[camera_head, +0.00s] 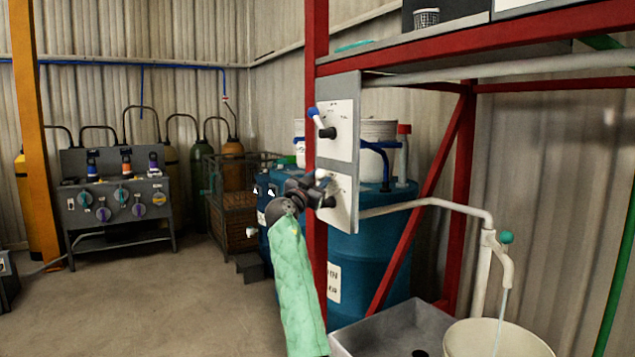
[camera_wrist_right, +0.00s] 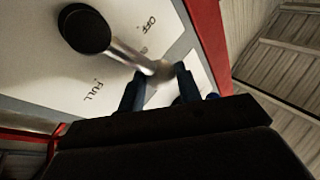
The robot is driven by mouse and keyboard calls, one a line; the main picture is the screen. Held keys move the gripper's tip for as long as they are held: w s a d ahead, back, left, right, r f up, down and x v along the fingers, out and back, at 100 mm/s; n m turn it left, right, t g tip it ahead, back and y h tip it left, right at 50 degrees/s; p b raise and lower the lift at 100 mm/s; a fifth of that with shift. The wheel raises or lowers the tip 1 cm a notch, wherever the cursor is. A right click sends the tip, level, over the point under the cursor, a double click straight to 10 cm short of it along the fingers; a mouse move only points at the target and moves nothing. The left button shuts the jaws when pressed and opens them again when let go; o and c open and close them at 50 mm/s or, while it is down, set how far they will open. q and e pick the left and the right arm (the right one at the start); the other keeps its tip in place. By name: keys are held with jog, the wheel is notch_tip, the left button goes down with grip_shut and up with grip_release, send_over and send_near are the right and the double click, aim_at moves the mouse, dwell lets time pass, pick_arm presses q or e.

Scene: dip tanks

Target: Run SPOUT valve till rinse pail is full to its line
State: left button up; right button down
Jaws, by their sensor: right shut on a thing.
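My right gripper (camera_head: 316,187) is shut on the lower valve lever (camera_wrist_right: 128,54) on the grey panel (camera_head: 345,150). The wrist view shows my right fingers (camera_wrist_right: 158,84) on both sides of the lever's outer end. The lever's black hub (camera_wrist_right: 83,29) sits on a white plate (camera_wrist_right: 60,72) marked OFF and FULL, with a blurred mark between. The pale spout (camera_head: 505,270) has a green knob (camera_head: 507,237). A thin stream of water (camera_head: 499,318) falls from it into the cream pail (camera_head: 460,340). The pail's line and water level are not visible. My left gripper is out of view.
An upper valve with a blue-tipped lever (camera_head: 315,115) is just above my right gripper. A red post (camera_head: 316,60) stands beside the panel. A blue drum (camera_head: 375,260) stands behind, and a grey basin (camera_head: 400,325) is left of the pail.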

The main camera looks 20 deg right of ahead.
jog(key=c, duration=1)
grip_release()
jog(key=b+v, duration=0.1)
jog(key=v, duration=0.7)
jog(key=shift+w, duration=0.1)
